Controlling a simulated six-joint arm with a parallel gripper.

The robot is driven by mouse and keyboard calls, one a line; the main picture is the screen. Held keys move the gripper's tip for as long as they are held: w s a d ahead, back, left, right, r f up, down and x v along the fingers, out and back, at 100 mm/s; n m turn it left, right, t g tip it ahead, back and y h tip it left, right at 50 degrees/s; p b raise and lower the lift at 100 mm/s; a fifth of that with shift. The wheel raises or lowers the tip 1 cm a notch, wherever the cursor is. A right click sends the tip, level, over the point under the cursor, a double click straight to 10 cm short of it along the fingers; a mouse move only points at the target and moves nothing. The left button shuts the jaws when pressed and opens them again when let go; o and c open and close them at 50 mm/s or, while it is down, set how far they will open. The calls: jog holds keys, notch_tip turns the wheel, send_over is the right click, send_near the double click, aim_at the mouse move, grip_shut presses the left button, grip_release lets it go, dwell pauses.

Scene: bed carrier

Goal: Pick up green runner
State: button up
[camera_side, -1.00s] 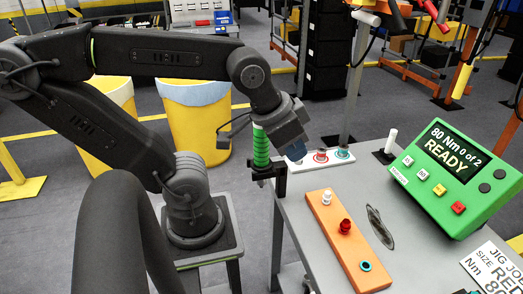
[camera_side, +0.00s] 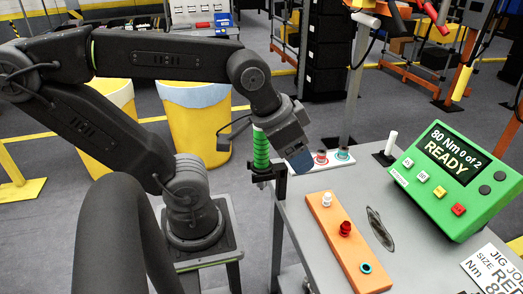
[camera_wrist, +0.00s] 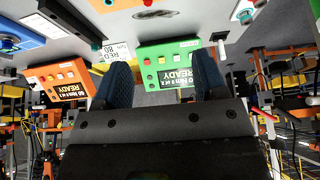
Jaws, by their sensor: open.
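The green runner (camera_side: 261,148) is a ribbed green handle standing upright in a black holder at the table's left corner in the side view. Its lower part is hidden by the holder. My gripper (camera_side: 300,160) has blue fingertips and hangs just right of the runner, pointing down over the table corner, apart from the table. In the wrist view my gripper (camera_wrist: 165,82) shows two spread blue fingers with nothing between them. I cannot make out the runner in the wrist view.
An orange fixture (camera_side: 335,225) with white, red and teal pieces lies on the grey table. Behind my gripper is a white strip with red and teal sockets (camera_side: 343,154). A green controller (camera_side: 440,178) reading "80 Nm 0 of 2 READY" stands right, also upside down in the wrist view (camera_wrist: 168,66).

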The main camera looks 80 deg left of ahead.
jog(key=shift+o, duration=0.2)
jog(key=m+g+y, duration=1)
jog(key=m+y, duration=0.5)
jog(key=y, duration=0.2)
send_near(267, 148)
jog(key=x, duration=0.8)
jog(key=shift+a+f, duration=0.1)
jog(key=shift+a, duration=0.1)
jog(key=shift+s+x, duration=0.15)
jog(key=shift+x, duration=1.2)
jog(key=shift+s+x, duration=0.15)
jog(key=shift+x, duration=1.2)
jog(key=shift+d, duration=0.1)
jog(key=shift+c, duration=0.5)
